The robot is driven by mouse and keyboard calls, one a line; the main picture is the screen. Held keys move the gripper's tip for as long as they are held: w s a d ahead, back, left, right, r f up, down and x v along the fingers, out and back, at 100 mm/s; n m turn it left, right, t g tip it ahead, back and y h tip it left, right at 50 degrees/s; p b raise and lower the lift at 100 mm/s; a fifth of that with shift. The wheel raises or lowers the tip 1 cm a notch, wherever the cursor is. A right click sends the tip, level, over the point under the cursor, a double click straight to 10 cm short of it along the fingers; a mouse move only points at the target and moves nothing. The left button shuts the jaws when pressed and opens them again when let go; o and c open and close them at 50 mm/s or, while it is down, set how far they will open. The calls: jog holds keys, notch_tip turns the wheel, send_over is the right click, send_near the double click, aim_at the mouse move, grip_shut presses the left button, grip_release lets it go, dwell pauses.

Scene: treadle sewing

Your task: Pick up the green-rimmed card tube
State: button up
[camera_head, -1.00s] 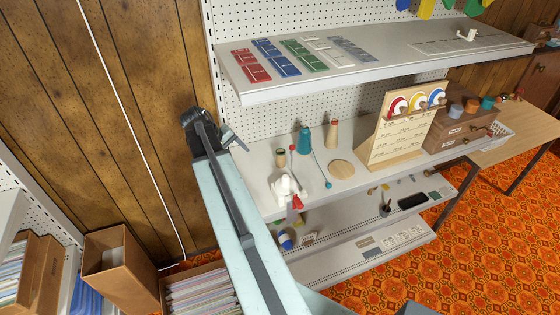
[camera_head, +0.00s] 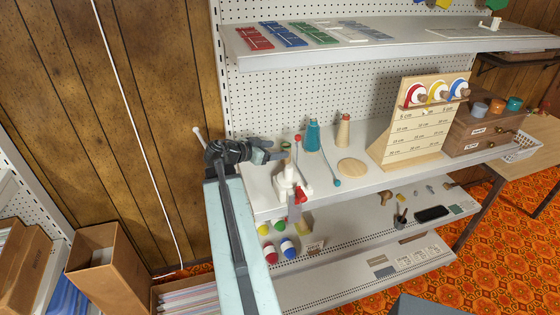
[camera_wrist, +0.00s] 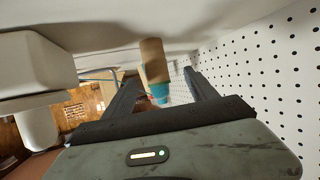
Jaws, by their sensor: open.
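The green-rimmed card tube (camera_head: 286,145) stands on the middle shelf. In the head view only its green rim area shows, just beyond my gripper (camera_head: 278,151), which hides the rest. In the wrist view, a tan cylinder (camera_wrist: 152,58) that looks like the tube lies between my two open fingers (camera_wrist: 160,82), a little ahead of them. A teal shape shows behind its end there. My gripper is open and empty, at shelf level, pointing right along the shelf. I cannot tell whether either finger touches the tube.
A white figure-like object (camera_head: 286,184) stands close in front of my gripper. The pegboard (camera_head: 300,95) is behind; a shelf hangs above.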

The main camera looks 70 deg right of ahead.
aim_at(291, 149)
jog(key=b+x, duration=0.1)
jog(key=x, duration=0.1)
jog(key=b+x, duration=0.1)
jog(key=x, duration=0.2)
jog(key=b+x, duration=0.1)
jog(key=x, duration=0.2)
jog(key=shift+s+f, duration=0.1)
jog(key=shift+s, duration=0.25)
jog(key=c, duration=1.4)
notch_tip(291, 149, up, 11)
jog(key=p, duration=1)
jog(key=shift+f, duration=0.2)
